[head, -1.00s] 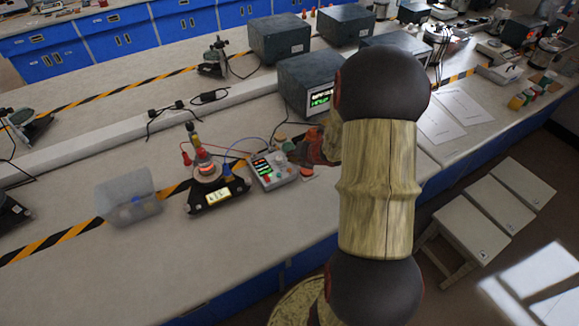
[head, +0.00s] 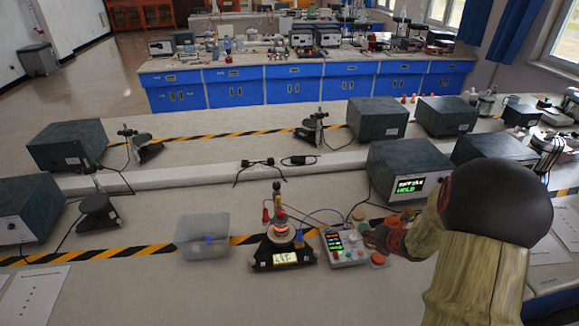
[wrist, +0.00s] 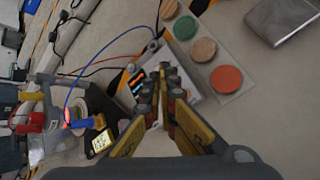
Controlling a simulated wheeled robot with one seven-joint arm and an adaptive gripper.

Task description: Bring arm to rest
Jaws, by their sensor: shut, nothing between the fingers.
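My arm (head: 475,270) crosses the right side of the head view and reaches over the bench (head: 150,290). My gripper (wrist: 160,75) shows in the wrist view with its yellow and dark fingers together and nothing between them. It points at a small grey control box (head: 345,247) with a lit display, and partly covers it in the wrist view. In the head view the fingers are small beside the box, and I cannot tell whether they touch it.
A black-based apparatus (head: 282,258) with a glowing ring and wires stands left of the control box. A clear bin (head: 202,238) is further left. Coloured discs, one orange (wrist: 226,79), lie beside the box. A dark instrument (head: 405,172) stands behind. The front-left bench is mostly clear.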

